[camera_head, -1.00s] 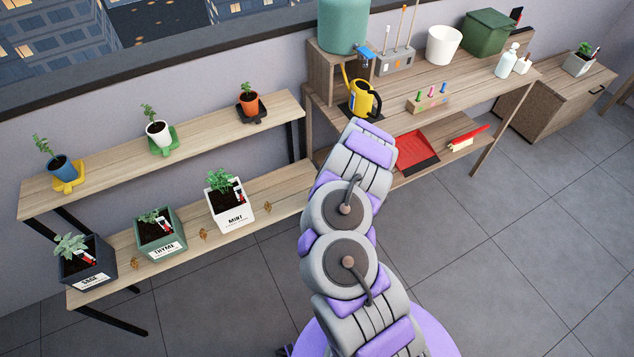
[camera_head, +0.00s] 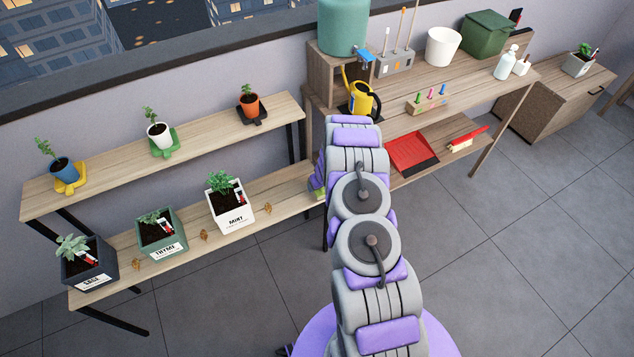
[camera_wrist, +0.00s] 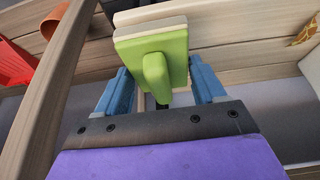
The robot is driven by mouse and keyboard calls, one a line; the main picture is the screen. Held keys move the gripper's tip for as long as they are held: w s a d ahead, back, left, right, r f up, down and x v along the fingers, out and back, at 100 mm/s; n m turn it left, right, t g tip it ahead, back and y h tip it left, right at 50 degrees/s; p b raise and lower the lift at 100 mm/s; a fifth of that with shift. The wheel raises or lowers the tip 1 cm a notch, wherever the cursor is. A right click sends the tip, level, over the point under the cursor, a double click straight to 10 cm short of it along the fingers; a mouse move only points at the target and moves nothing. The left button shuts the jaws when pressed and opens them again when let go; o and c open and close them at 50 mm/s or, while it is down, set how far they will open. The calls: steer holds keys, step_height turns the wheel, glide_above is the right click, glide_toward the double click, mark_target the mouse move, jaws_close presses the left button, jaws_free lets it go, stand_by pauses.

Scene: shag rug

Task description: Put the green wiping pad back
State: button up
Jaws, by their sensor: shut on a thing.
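The green wiping pad (camera_wrist: 178,45) has a pale layer on its far side and a green handle facing me. In the wrist view it is between the two blue fingers of my gripper (camera_wrist: 162,82), which is shut on its handle. In the head view my arm hides most of the gripper, and a small green patch (camera_head: 318,192) shows at the arm's left, by the low shelf's right end.
The low shelf (camera_head: 275,196) bears several labelled planters, including the white mint pot (camera_head: 233,216). A wooden post (camera_wrist: 48,95) stands close left of the gripper. A red dustpan (camera_head: 410,152) and brush (camera_head: 468,139) lie on the bench's lower shelf. A yellow watering can (camera_head: 362,100) stands above.

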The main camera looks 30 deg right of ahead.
steer(key=shift+w+a+f+p, duration=0.1)
steer(key=shift+w+p, duration=0.35)
steer(key=shift+w, duration=0.25)
steer(key=shift+w+p, duration=0.45)
steer(key=shift+w, duration=0.25)
steer(key=shift+w+d+f, duration=0.15)
steer(key=shift+w+d, duration=0.05)
steer(key=shift+d, duration=0.1)
step_height(320, 180, down, 4)
steer(key=shift+w+r+b, duration=0.1)
steer(key=shift+r+b, duration=0.05)
steer(key=shift+b, duration=0.25)
steer(key=shift+c, duration=0.3)
steer(key=o, duration=1)
steer(key=shift+d+r, duration=0.1)
steer(key=shift+r, duration=0.1)
